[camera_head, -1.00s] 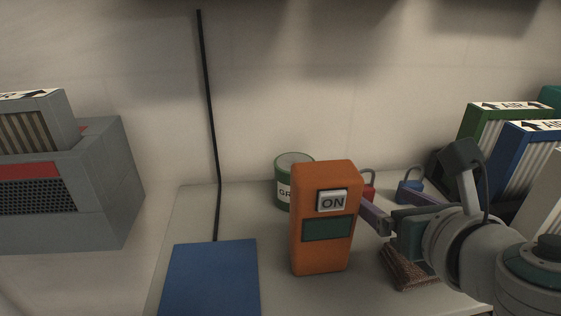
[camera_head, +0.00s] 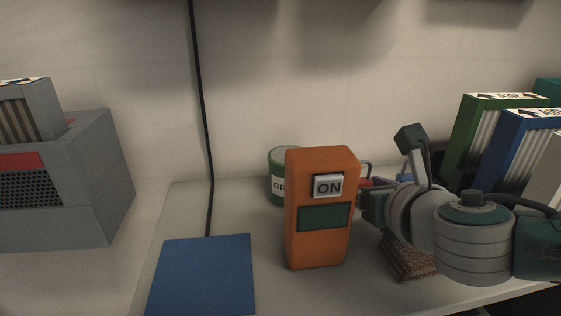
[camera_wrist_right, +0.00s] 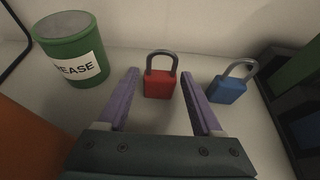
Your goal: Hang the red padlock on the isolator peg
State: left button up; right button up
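The red padlock (camera_wrist_right: 158,84) stands upright, shackle up, in the right wrist view. In the head view only a bit of it (camera_head: 366,183) shows, past the orange isolator's right edge. My right gripper (camera_wrist_right: 160,74) is open, its two purple fingers on either side of the padlock's line with gaps showing. I cannot tell how far the padlock lies between the tips. The orange isolator box (camera_head: 318,250) stands upright on the bench with an ON label and a green panel. I cannot make out its peg. My left gripper is not in view.
A blue padlock (camera_wrist_right: 226,90) stands right of the red one. A green grease tin (camera_wrist_right: 72,45) stands to the left. A brown mesh bundle (camera_head: 408,262) lies under my right arm. A blue panel (camera_head: 203,275) lies at front left. Filter boxes (camera_head: 497,135) stand at right.

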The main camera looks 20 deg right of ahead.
grip_shut()
dwell(0.3)
jog(key=shift+r+p, duration=0.4)
jog(key=shift+r, duration=0.3)
notch_tip(320, 180, up, 19)
jog(key=p, duration=0.7)
jog(key=shift+f+p, duration=0.15)
jog(key=shift+p, duration=0.15)
